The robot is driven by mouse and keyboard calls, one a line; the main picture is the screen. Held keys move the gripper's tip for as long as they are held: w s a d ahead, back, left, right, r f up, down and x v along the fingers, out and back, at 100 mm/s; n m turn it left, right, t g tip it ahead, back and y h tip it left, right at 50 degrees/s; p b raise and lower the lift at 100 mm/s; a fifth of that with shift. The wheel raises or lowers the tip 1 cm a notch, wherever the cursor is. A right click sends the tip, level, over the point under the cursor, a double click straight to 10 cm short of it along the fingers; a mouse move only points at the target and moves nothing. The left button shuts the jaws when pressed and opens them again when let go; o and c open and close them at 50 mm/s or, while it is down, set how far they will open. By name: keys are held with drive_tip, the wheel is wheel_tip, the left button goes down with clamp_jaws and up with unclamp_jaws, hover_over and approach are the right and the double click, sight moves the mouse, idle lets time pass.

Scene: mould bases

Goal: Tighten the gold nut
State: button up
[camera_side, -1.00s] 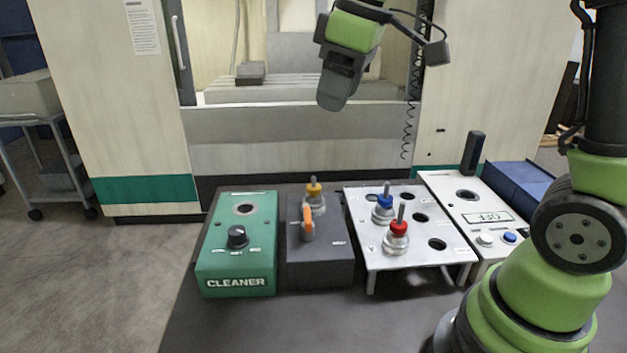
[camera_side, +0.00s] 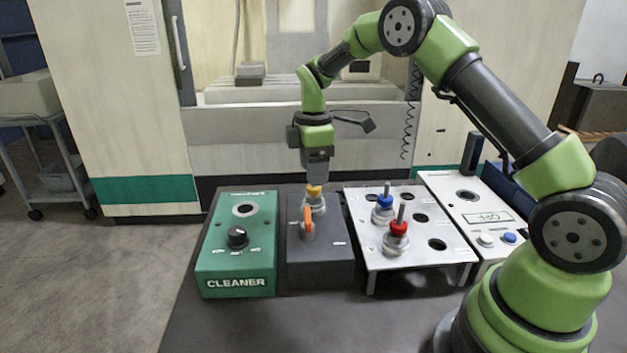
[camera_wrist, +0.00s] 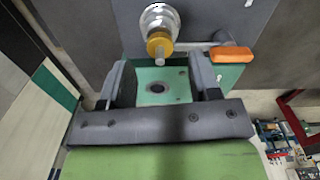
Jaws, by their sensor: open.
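The gold nut (camera_side: 315,190) sits on a silver mould base (camera_side: 315,205) at the back of a dark grey box (camera_side: 320,264). My gripper (camera_side: 317,177) points down directly above the nut in the side view, very close to it. In the wrist view the gold nut (camera_wrist: 159,44) and its thin stem lie just past my gripper (camera_wrist: 157,68), roughly centred between the fingers. The fingers are apart with nothing between them. Whether they touch the nut is not clear.
An orange handle (camera_side: 307,225) stands in front of the nut on the same box. A green CLEANER box (camera_side: 238,267) is at the left. At the right, a metal plate (camera_side: 418,255) holds a blue-nut base (camera_side: 384,203) and a red-nut base (camera_side: 398,231). A button panel (camera_side: 470,205) is farther right.

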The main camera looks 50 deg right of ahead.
sight(314, 190)
drive_tip(key=shift+f, duration=1.6)
drive_tip(key=c, duration=0.9)
drive_tip(key=shift+c, duration=0.2)
